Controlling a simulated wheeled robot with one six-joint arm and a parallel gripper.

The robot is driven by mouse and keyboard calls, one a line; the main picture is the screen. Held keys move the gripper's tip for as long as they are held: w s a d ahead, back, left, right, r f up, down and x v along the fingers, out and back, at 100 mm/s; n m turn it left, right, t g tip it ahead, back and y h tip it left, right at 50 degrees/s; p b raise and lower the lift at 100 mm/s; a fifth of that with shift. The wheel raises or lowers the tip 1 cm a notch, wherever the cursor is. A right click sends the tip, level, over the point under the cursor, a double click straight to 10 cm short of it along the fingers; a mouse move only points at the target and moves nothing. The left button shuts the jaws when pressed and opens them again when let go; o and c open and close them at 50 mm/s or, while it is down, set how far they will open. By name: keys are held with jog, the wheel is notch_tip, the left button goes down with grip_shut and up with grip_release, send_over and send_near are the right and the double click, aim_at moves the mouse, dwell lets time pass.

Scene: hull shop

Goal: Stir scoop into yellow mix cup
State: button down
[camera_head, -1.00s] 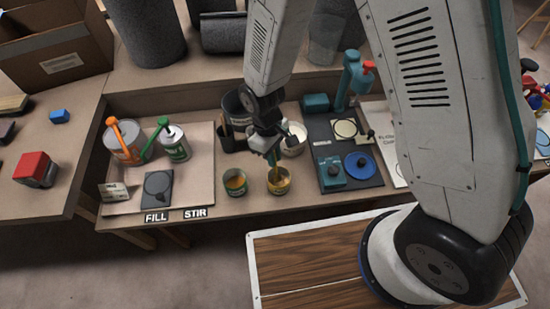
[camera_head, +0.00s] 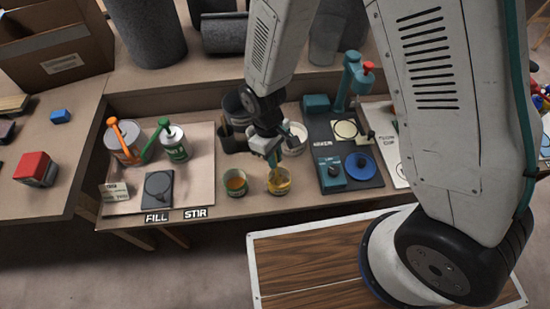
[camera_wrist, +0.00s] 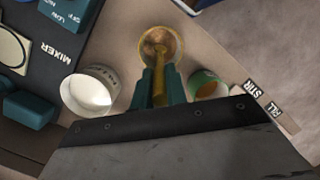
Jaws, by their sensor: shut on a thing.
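The yellow mix cup (camera_head: 279,187) stands near the front edge of the bench, with yellow contents; it also shows in the wrist view (camera_wrist: 174,38). My gripper (camera_head: 271,158) is just above it. In the wrist view the teal fingers of my gripper (camera_wrist: 159,82) are shut on a yellow-brown stirring stick (camera_wrist: 159,92). The stick's far end reaches down inside the cup. Its tip is hard to tell from the yellow contents. A green cup with orange contents (camera_head: 235,183) stands just left of the yellow cup, apart from it.
A white tub (camera_head: 298,138) stands close behind my gripper. The dark mixer board (camera_head: 333,179) with a teal mixer and blue disc is to the right. A light board with a grey can (camera_head: 127,150) and a green-labelled can (camera_head: 176,148) is to the left. FILL and STIR labels mark the front edge.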

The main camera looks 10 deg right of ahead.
jog(key=shift+w+a+r, duration=0.1)
jog(key=shift+w+r, duration=0.1)
jog(key=shift+r, duration=0.8)
jog(key=shift+w+a+r, duration=0.1)
jog(key=shift+w+r, duration=0.05)
jog(key=shift+r, duration=0.9)
jog(key=shift+w+a+r, duration=0.1)
jog(key=shift+w+r, duration=0.1)
jog(key=shift+r, duration=0.8)
